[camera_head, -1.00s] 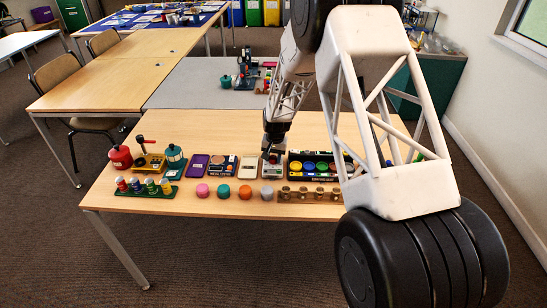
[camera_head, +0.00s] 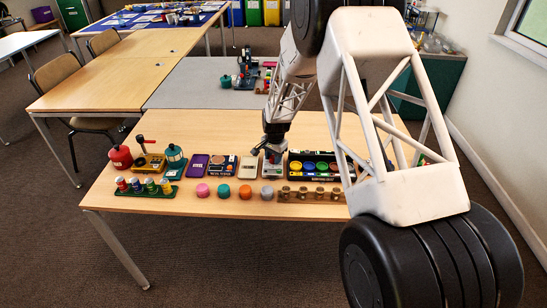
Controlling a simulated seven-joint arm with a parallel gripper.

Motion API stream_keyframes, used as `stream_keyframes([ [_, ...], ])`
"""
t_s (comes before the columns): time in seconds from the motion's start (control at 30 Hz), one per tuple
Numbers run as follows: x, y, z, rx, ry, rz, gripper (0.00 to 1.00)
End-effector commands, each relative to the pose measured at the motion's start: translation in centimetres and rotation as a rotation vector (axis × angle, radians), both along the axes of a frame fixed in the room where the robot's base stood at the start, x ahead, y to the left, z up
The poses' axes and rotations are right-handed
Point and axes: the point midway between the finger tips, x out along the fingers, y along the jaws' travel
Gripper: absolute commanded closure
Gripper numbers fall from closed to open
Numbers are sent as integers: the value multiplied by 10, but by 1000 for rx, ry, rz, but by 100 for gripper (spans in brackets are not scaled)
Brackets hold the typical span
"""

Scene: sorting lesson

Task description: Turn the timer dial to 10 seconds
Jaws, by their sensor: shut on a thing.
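The timer (camera_head: 272,172) is a small pale box with a dark and red front, standing on the table in the row of items, right of the cream box. Its dial is hidden under my gripper. My gripper (camera_head: 272,156) points down over the top of the timer and is shut on the dial, as far as this small view shows. The dial's markings and pointer are too small to read.
The wooden table (camera_head: 225,120) is clear behind the row. A dark tray with coloured discs (camera_head: 308,167) stands close on the right. The cream box (camera_head: 248,167) stands close on the left. Coloured round pieces (camera_head: 245,191) and a wooden block with several brass weights (camera_head: 303,195) lie in front.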

Motion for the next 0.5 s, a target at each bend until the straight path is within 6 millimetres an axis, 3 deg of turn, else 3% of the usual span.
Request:
stream_keyframes([
  [0.13, 1, 0, 1, 0, -1, 1, 88],
  [0.17, 1, 0, 1, 0, -1, 0, 61],
  [0.3, 0, 0, 1, 0, -1, 1, 39],
  [0.5, 0, 0, 0, 0, 0, 1, 38],
])
